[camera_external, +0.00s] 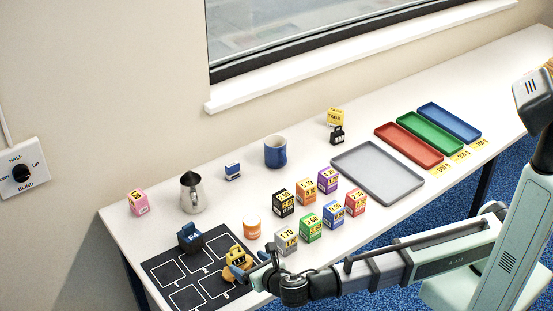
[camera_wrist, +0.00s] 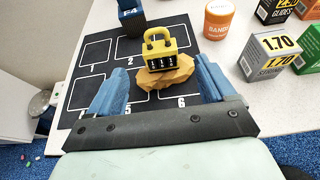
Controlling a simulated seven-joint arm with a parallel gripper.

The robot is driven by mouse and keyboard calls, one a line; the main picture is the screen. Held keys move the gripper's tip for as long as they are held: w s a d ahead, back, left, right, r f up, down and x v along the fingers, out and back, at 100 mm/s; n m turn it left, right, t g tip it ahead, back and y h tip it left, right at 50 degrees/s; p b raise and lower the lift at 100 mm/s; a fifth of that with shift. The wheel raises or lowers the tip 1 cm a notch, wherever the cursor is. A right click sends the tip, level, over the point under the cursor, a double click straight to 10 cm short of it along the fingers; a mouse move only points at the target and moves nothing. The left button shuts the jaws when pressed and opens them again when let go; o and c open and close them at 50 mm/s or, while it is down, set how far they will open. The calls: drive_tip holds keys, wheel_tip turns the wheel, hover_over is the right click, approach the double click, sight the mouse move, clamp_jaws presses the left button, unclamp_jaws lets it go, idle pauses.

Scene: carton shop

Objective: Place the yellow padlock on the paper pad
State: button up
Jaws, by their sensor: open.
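The yellow padlock (camera_wrist: 160,54) stands upright with its dial side towards my wrist camera. It appears to rest on the crumpled tan paper pad (camera_wrist: 172,78), which lies on the black mat around the spaces marked 5 and 6. In the external view the padlock (camera_external: 237,254) shows just past my fingertips, with the pad (camera_external: 232,274) partly hidden below it. My gripper (camera_wrist: 158,82) is open, its blue fingers apart on the left and right of the pad, with the padlock just ahead of them. In the external view my gripper (camera_external: 250,266) is low over the mat's right edge.
The black mat (camera_wrist: 85,68) has numbered outlines. A dark blue item (camera_external: 190,237) stands at its back edge. An orange tub (camera_external: 251,227) and a grey box (camera_external: 286,241) stand close on the right. Several coloured boxes and a grey tray (camera_external: 378,172) lie farther right.

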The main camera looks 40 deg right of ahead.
drive_tip(key=shift+v, duration=1.3)
